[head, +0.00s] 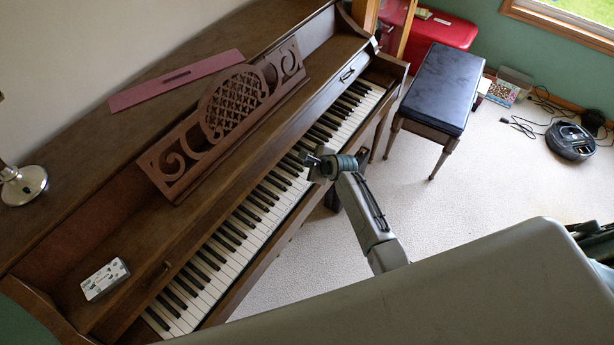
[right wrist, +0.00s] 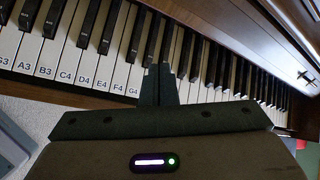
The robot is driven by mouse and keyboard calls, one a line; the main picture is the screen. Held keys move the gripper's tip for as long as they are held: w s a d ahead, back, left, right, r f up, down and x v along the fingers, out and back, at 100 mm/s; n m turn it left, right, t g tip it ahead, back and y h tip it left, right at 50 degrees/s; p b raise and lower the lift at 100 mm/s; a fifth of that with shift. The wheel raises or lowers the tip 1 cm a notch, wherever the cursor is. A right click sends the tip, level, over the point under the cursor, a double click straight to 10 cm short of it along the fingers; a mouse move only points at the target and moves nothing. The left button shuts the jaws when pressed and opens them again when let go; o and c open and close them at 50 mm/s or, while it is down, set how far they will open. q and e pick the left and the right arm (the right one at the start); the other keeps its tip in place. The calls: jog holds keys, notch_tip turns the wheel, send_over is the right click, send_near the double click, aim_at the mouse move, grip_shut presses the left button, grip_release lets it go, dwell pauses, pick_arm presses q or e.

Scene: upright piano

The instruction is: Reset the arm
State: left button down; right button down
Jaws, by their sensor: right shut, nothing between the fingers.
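My right gripper (head: 311,158) is over the keys near the middle of the piano keyboard (head: 262,205) in the head view. In the right wrist view the right gripper's fingers (right wrist: 159,72) are together, with nothing between them. Their tips point at the keys just right of the one labelled G4. I cannot tell whether the tips touch a key. My right arm (head: 362,215) reaches in from the lower right of the head view. My left gripper is not in view.
A dark-topped bench (head: 443,88) stands at the upper right.

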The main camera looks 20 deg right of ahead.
dwell(0.3)
jog(key=s+d+r+n+g+h, duration=0.15)
jog(key=s+r+n, duration=0.5)
jog(key=s, duration=0.65)
jog(key=s+d+r+n+g+h, duration=0.1)
jog(key=s+d+r+n+g, duration=0.15)
jog(key=s+n, duration=0.85)
jog(key=s+d+r+n+g+h, duration=0.1)
jog(key=s+d+r+n+h, duration=0.15)
jog(key=s+r+n, duration=0.75)
jog(key=s+d+f+m+g+y+b, duration=0.1)
jog(key=s+d+f+m+b, duration=0.1)
jog(key=f, duration=1.6)
jog(key=s+d+f+m+b, duration=0.1)
jog(key=s+f+m+b, duration=0.1)
jog(key=f, duration=1.6)
jog(key=s+d+f+b, duration=0.1)
jog(key=s+f+b, duration=0.1)
jog(key=s+f, duration=0.7)
jog(key=s+d+f+g+b, duration=0.1)
jog(key=s+f+b, duration=0.1)
jog(key=s+f, duration=0.7)
notch_tip(320, 180, down, 7)
jog(key=shift+s+f, duration=0.1)
jog(key=shift+s, duration=0.1)
